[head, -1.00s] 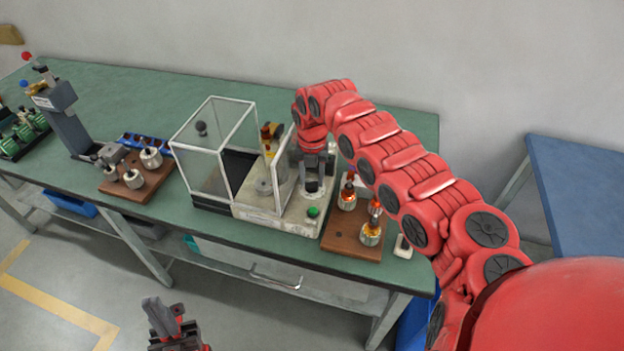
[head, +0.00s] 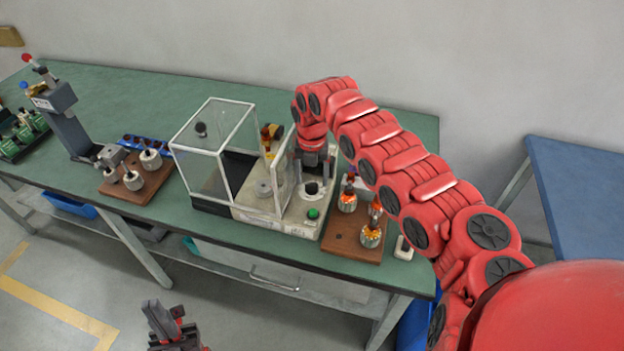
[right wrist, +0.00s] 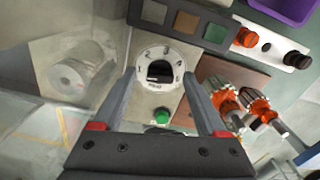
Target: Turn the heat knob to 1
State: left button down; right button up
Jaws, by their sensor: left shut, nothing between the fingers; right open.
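The heat knob (right wrist: 159,71) is a black knob on a round white dial with printed numbers. In the right wrist view it lies between my open right fingers, which appear on either side of the dial. I cannot tell whether they touch it or which number it points to. In the head view the knob (head: 312,188) is on the front right of the pale machine (head: 290,222), just below my right gripper (head: 316,172). My left gripper (head: 165,318) is shut and empty, low in front of the table.
A green button (head: 313,213) is just in front of the knob. A clear guard box (head: 207,150) stands to its left. A wooden board (head: 345,237) with copper-wound armatures is close on the right. Coloured squares (right wrist: 187,22) and an orange knob (right wrist: 247,37) lie beyond the dial.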

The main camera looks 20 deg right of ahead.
notch_tip(320, 180, up, 16)
jog(key=b, duration=0.1)
jog(key=shift+r+b, duration=0.25)
jog(key=shift+b, duration=0.05)
jog(key=shift+s+f, duration=0.1)
